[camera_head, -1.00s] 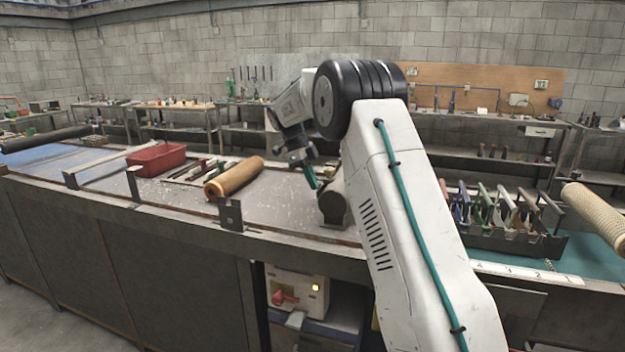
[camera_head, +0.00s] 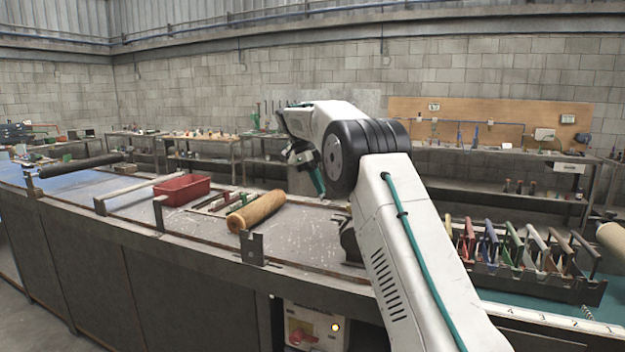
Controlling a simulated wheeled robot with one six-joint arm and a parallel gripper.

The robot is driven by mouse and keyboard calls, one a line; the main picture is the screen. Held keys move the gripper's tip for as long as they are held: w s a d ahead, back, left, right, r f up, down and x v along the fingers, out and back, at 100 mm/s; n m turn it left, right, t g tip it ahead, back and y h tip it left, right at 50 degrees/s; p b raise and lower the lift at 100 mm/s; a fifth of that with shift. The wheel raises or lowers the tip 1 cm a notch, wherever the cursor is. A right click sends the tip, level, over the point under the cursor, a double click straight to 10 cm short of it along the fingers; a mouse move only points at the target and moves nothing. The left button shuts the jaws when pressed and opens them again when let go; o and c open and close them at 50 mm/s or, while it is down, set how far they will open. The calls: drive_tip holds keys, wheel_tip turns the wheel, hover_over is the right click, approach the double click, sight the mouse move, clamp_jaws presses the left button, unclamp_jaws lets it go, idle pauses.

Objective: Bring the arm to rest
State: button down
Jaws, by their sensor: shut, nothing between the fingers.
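My white arm rises from the lower right and bends at a large black ribbed elbow. Its forearm reaches back left and its wrist hangs down. My gripper (camera_head: 317,180) shows small, below the dark wrist and just left of the elbow, pointing down above the far part of the bench. It is shut and empty; its fingertips are small and partly hard to make out beside the elbow. Nothing hangs from it.
The long bench (camera_head: 318,237) carries a tan roll (camera_head: 257,210), a red bin (camera_head: 182,188), a dark roll (camera_head: 80,165) and upright metal brackets. A rack of coloured-handled tools (camera_head: 535,283) stands right of my arm. Another pale roll (camera_head: 612,238) is at the right edge.

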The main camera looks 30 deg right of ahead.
drive_tip(key=shift+w+a+r, duration=0.6)
drive_tip(key=shift+w+r, duration=0.2)
drive_tip(key=shift+r, duration=0.15)
